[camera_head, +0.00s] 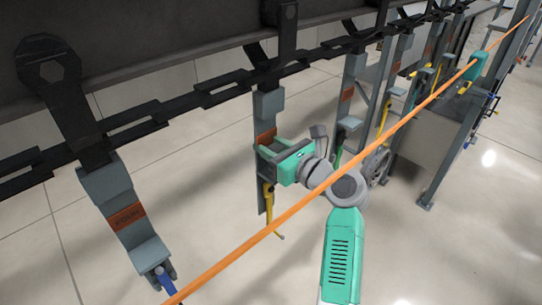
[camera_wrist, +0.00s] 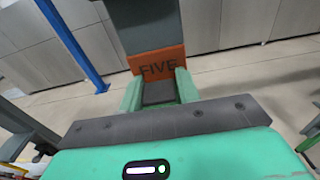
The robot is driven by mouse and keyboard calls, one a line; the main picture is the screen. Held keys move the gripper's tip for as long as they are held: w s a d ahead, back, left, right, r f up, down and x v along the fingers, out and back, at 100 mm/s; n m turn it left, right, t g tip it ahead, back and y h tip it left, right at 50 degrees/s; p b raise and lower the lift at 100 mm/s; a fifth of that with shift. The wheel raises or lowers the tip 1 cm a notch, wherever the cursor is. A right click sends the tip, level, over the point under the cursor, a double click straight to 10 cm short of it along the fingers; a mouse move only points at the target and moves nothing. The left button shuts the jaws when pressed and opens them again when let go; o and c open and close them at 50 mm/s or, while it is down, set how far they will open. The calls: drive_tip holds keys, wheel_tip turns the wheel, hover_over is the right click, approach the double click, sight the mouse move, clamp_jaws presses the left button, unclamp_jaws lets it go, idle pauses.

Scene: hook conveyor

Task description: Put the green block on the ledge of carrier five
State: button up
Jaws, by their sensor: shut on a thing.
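Carrier five (camera_head: 268,105) hangs from the dark chain. Its orange label reading FIVE (camera_wrist: 158,62) faces the wrist camera. My gripper (camera_head: 270,152) is at carrier five, just below the label, with its pale green fingers (camera_wrist: 158,88) on either side of a dark grey part. That part looks like carrier five's own stem, and the fingers are shut on it. I cannot make out a separate green block in the gripper. Carrier five's ledge is hidden behind my gripper in both views. A yellow tool (camera_head: 268,196) hangs low on this carrier.
Another carrier (camera_head: 105,185) with an orange label and a blue tool hangs at the left. Several carriers recede to the right. A green thing (camera_head: 480,66) sits on the cord far right.

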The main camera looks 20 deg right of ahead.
drive_tip(key=shift+w+f, duration=0.15)
drive_tip(key=shift+f, duration=1.65)
drive_tip(key=o, duration=1)
drive_tip(key=shift+f, duration=0.15)
drive_tip(key=shift+r, duration=0.2)
drive_tip(key=v, duration=1.2)
